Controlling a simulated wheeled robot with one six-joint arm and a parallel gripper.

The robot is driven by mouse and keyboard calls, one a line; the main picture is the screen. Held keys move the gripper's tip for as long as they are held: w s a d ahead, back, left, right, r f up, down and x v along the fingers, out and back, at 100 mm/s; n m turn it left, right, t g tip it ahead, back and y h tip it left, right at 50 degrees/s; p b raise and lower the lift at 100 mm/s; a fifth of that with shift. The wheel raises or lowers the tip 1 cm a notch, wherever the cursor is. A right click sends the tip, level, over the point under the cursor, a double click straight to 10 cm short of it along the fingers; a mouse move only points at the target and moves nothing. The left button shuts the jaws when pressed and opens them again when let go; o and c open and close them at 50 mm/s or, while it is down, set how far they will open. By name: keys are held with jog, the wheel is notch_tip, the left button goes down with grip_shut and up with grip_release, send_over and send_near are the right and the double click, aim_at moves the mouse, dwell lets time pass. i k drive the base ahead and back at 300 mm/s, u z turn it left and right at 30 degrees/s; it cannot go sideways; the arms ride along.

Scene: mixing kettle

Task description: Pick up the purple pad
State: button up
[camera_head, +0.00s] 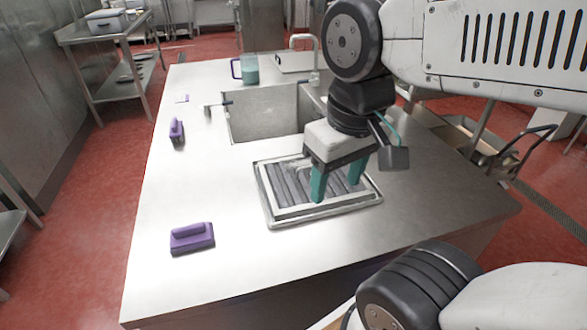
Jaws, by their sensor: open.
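A purple pad (192,238) with a raised grip on top lies flat on the steel counter, at the near left. A second, smaller-looking purple item (177,131) with a handle lies farther back near the counter's left edge. My gripper (337,190) has two teal fingers spread apart, pointing down, with nothing seen between them. It hangs over the ribbed drain tray, to the right of and beyond the near pad. I cannot tell how high its tips are above the tray.
A jug with teal contents (249,70) stands behind the sink. The counter around the near pad is clear.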

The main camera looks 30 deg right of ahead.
aim_at(187, 237)
jog(key=k, duration=0.5)
jog(key=u, duration=2.45)
jog(key=i, duration=0.55)
jog(key=z, duration=2.4)
jog(key=i, duration=0.5)
